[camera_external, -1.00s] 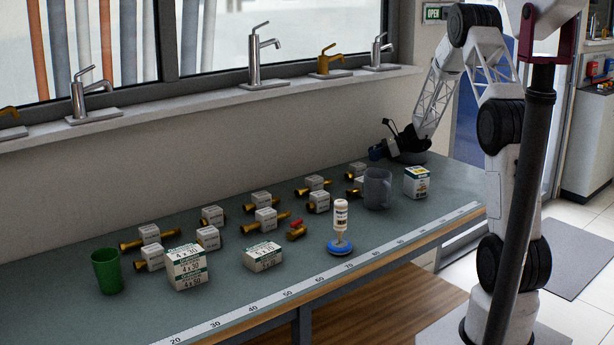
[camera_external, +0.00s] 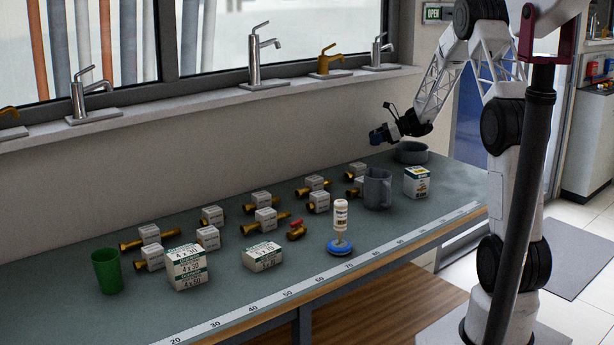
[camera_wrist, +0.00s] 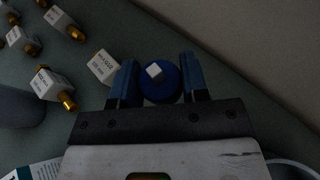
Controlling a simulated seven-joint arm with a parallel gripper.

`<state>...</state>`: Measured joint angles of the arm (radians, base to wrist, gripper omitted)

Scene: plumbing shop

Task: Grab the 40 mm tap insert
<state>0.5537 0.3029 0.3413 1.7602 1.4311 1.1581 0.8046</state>
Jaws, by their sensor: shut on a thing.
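Label sizes are too small to read surely. My gripper (camera_external: 379,137) is above the bench's far end, near the wall. In the wrist view its blue fingers (camera_wrist: 160,66) are shut on a round blue thing (camera_wrist: 160,88) with a white square on top. No brass shows between the fingers.
A grey mug (camera_external: 377,188), a grey bowl (camera_external: 411,153) and a small box (camera_external: 417,182) stand near the far end. The front strip is mostly clear.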

